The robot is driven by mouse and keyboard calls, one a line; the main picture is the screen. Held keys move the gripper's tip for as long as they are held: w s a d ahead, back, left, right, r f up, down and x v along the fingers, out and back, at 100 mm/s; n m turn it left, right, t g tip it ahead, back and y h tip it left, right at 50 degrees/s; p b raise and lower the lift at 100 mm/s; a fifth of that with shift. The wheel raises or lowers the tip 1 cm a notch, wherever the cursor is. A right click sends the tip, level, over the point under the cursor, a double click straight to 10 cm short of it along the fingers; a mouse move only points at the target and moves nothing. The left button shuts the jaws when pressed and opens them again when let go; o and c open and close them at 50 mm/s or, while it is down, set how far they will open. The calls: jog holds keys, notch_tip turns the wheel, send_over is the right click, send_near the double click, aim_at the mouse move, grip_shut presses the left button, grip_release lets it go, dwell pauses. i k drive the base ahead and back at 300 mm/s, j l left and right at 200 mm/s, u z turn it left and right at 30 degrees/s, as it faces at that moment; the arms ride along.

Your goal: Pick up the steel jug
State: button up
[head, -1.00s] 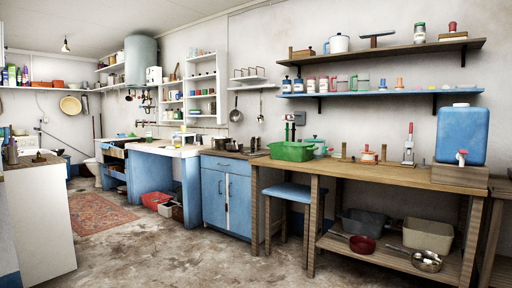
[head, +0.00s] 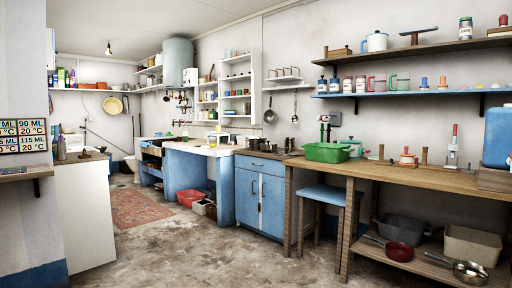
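I cannot make out a steel jug for certain in the head view. Small dark metal vessels (head: 266,147) stand on the counter above the blue cabinet, too small to tell whether one is a jug. My gripper is not in view.
A wooden workbench (head: 425,178) runs along the right wall with a green basin (head: 327,153) on it. A blue stool (head: 322,195) stands at its left end. A white counter block (head: 86,210) is at the left. The floor (head: 180,245) between is open, with a rug (head: 140,208) farther back.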

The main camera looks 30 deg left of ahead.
aim_at(290, 142)
jog(key=i+j+u, duration=0.45)
jog(key=i+u, duration=0.15)
jog(key=i+j+u, duration=0.1)
jog(key=i+u, duration=0.2)
jog(key=i, duration=0.2)
jog(key=i+u, duration=0.2)
jog(key=i, duration=2.25)
